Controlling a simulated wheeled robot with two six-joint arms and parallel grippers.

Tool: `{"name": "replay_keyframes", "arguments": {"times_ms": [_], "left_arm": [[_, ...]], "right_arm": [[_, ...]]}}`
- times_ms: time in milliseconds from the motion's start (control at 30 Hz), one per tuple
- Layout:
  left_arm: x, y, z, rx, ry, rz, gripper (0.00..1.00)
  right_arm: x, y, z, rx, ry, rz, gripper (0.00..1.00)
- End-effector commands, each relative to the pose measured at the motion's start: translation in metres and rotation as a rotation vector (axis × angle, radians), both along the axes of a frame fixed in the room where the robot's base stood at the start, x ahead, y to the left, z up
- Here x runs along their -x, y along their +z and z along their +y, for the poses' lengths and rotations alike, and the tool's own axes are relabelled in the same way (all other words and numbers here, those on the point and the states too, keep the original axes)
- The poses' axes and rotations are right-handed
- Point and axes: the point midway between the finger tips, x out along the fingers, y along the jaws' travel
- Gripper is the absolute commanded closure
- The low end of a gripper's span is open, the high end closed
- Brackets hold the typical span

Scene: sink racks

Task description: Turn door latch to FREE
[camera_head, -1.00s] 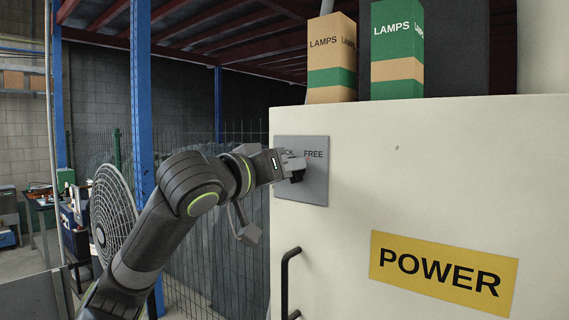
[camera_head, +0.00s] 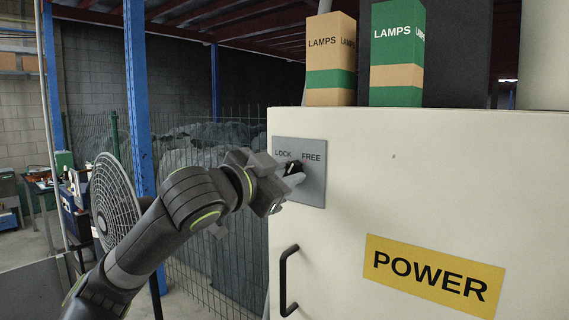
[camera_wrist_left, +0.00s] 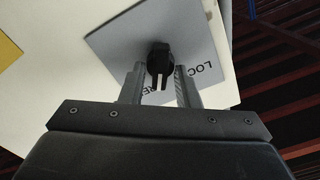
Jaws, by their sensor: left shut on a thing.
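The door latch is a black knob (camera_head: 293,167) on a grey plate (camera_head: 315,190) marked LOCK at left and FREE at right. In the head view a pale mark on the knob points roughly upward, between the two words. My left gripper (camera_head: 288,174) reaches the knob from the lower left and is shut on it. In the left wrist view the knob (camera_wrist_left: 160,58) is between the two grey fingers, and the plate (camera_wrist_left: 115,45) appears turned, its lettering partly hidden by the fingers. My right gripper is not in view.
The plate is on a cream cabinet (camera_head: 400,200) with a black door handle (camera_head: 285,285) below it and a yellow POWER sign (camera_head: 434,275). Two LAMPS boxes (camera_head: 330,60) (camera_head: 397,55) stand on top. A wire fence (camera_head: 215,255) and a fan (camera_head: 113,200) are at left.

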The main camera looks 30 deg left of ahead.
Motion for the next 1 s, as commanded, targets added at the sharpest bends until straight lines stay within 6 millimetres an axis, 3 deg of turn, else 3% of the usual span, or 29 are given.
{"name": "replay_keyframes", "arguments": {"times_ms": [400,1000], "left_arm": [[0.000,0.000,-0.001,-0.208,0.000,-0.016,0.94],[0.000,-0.001,-0.001,-0.245,0.000,-0.021,0.94]], "right_arm": [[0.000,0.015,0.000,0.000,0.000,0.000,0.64],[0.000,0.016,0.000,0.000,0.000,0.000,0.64]]}}
